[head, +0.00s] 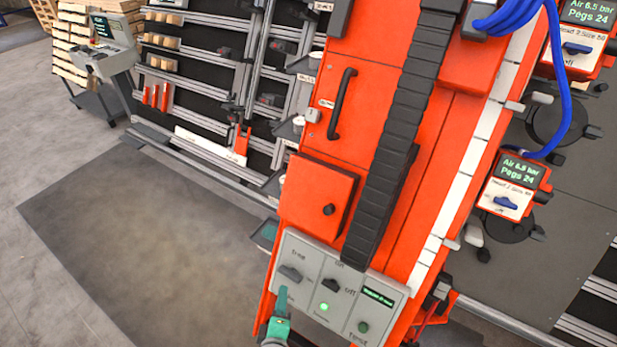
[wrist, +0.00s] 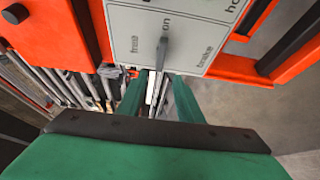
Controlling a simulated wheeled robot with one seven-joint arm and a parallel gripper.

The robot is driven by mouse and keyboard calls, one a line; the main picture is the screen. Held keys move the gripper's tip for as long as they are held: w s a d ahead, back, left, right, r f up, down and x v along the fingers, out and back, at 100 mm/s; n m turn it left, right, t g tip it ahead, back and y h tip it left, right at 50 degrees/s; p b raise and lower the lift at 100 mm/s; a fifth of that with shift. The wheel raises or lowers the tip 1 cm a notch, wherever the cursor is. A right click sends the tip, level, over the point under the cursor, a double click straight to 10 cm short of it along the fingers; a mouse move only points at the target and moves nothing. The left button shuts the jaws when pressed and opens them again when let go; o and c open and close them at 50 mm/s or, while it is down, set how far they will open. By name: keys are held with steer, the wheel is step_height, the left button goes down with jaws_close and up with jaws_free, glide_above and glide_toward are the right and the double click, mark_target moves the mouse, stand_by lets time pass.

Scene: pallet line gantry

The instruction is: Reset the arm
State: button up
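My gripper (head: 280,306) has green fingers and is at the lower left edge of a grey control panel (head: 305,258) on the orange machine. In the wrist view my gripper (wrist: 158,76) has its two fingers apart, with nothing held between them. A grey lever switch (wrist: 163,52) on the panel stands just beyond the fingertips; I cannot tell whether they touch it. In the head view the panel carries a left grey switch (head: 290,272), a dark on/off switch (head: 330,285), a lit green lamp (head: 324,307), a small green display (head: 378,296) and a dark green button (head: 363,327).
An orange door with a black knob (head: 328,210) is above the panel. A black cable chain (head: 400,130) runs up the machine. Blue hoses (head: 566,90) lead to an orange box (head: 515,185) at right. Open floor (head: 130,240) lies at left.

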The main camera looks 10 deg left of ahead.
steer(key=s+d+m, duration=0.7)
steer(key=s+d, duration=0.2)
steer(key=s, duration=0.3)
steer(key=s+d+r+m+t+h, duration=0.2)
steer(key=s+d+r+m, duration=0.5)
steer(key=s+r+m, duration=0.3)
steer(key=shift+s+m+t, duration=0.3)
steer(key=shift+s, duration=1.05)
